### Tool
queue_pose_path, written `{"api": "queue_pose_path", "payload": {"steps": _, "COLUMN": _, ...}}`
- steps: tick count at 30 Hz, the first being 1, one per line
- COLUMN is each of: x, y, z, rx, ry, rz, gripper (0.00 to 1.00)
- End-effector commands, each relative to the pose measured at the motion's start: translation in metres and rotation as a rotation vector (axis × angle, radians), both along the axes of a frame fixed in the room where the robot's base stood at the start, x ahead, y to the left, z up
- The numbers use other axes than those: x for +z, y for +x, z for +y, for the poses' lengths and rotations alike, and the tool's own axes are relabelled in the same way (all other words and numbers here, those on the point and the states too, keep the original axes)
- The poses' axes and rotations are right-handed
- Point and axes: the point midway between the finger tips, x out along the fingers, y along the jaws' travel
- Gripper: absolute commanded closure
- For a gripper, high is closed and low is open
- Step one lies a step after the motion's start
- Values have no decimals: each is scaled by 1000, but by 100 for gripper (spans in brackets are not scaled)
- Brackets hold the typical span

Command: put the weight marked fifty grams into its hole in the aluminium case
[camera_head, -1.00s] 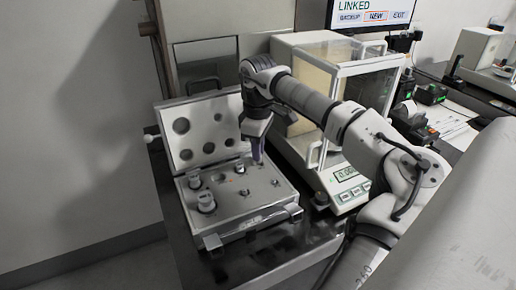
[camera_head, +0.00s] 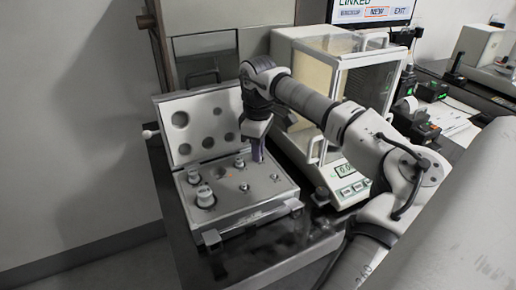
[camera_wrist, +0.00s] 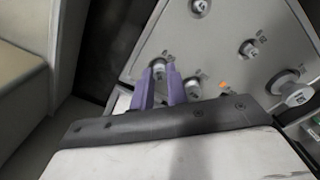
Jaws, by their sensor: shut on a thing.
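The open aluminium case (camera_head: 228,212) stands on the dark table, and several metal weights sit in its holes. My gripper (camera_head: 258,158) points down at the back right part of the case's top plate. In the wrist view its two purple fingers (camera_wrist: 159,72) are closed around a small weight (camera_wrist: 158,66) at the plate's edge. I cannot read the mark on this weight, nor tell how deep it sits in a hole. A second small weight (camera_wrist: 193,88) stands just right of the fingers. A larger weight (camera_head: 205,198) is at the case's front left.
The raised lid (camera_head: 190,155) with round recesses stands behind the plate. A glass-walled balance (camera_head: 348,186) is close on the right, beside my arm. A screen (camera_head: 372,13) is behind it. Small black devices (camera_head: 432,90) and papers lie further right. The wall is at left.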

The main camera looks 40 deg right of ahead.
Motion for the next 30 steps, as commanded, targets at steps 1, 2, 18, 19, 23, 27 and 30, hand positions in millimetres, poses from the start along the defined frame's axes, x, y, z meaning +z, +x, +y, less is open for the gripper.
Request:
{"api": "queue_pose_path", "payload": {"steps": 1, "x": 0, "y": 0, "z": 0, "rx": 0, "ry": 0, "rz": 0, "gripper": 100}}
{"api": "queue_pose_path", "payload": {"steps": 2, "x": 0, "y": 0, "z": 0, "rx": 0, "ry": 0, "rz": 0, "gripper": 100}}
{"api": "queue_pose_path", "payload": {"steps": 18, "x": 1, "y": 0, "z": 0, "rx": 0, "ry": 0, "rz": 0, "gripper": 60}}
{"api": "queue_pose_path", "payload": {"steps": 19, "x": 2, "y": 0, "z": 0, "rx": 0, "ry": 0, "rz": 0, "gripper": 60}}
{"api": "queue_pose_path", "payload": {"steps": 23, "x": 15, "y": 0, "z": 0, "rx": 0, "ry": -2, "rz": 0, "gripper": 60}}
{"api": "queue_pose_path", "payload": {"steps": 27, "x": 44, "y": 0, "z": 0, "rx": -1, "ry": -2, "rz": -1, "gripper": 60}}
{"api": "queue_pose_path", "payload": {"steps": 30, "x": 69, "y": 0, "z": 0, "rx": -1, "ry": -3, "rz": -2, "gripper": 60}}
